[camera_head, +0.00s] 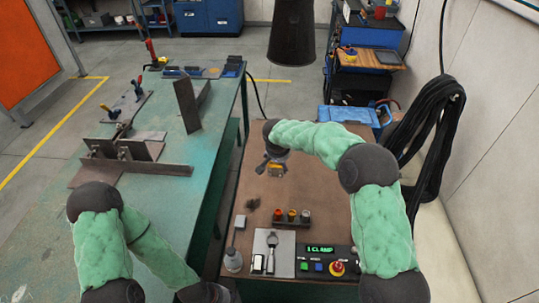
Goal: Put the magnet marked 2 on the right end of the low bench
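The brown-topped bench (323,186) stands at the right of the green table and looks like the low bench. My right gripper (270,168) hangs over its far left part, pointing down. No magnet marked 2 can be made out.
On the brown bench's near part are small coloured-top pots (291,216), a grey plate with a tool (272,250) and a control box (322,260) reading "1 CLAMP". The bench's middle is clear.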

